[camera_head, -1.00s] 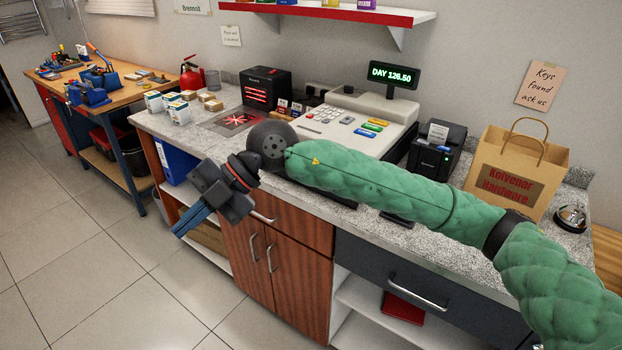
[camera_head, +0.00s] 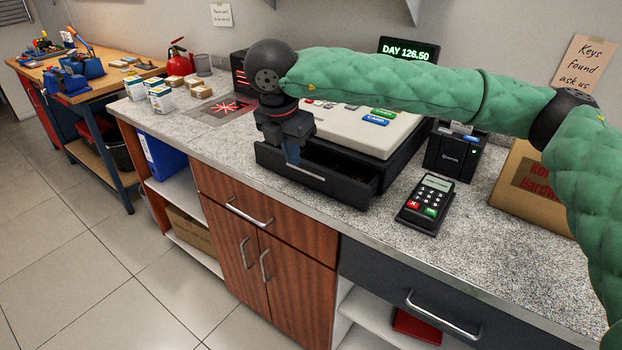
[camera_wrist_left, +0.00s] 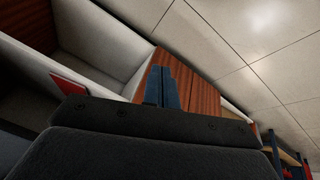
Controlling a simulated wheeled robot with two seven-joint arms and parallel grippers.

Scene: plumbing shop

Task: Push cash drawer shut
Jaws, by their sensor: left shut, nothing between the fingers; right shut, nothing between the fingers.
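The black cash drawer (camera_head: 346,190) sticks out open from under the cream cash register (camera_head: 345,128) on the speckled counter. My right gripper (camera_head: 293,155) hangs fingers down at the drawer's left part, in front of the register. Its blue fingers are shut and empty; I cannot tell whether they touch the drawer. My green right arm hides part of the register's top. My left gripper (camera_wrist_left: 162,88) shows only in the left wrist view, with its blue fingers shut and empty, in front of the wooden cabinet doors (camera_wrist_left: 195,92).
A card terminal (camera_head: 426,200) lies right of the drawer, with a black receipt printer (camera_head: 456,152) behind it and a paper bag (camera_head: 535,190) further right. Small boxes (camera_head: 160,98) stand on the counter's left. The counter's front strip is clear.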

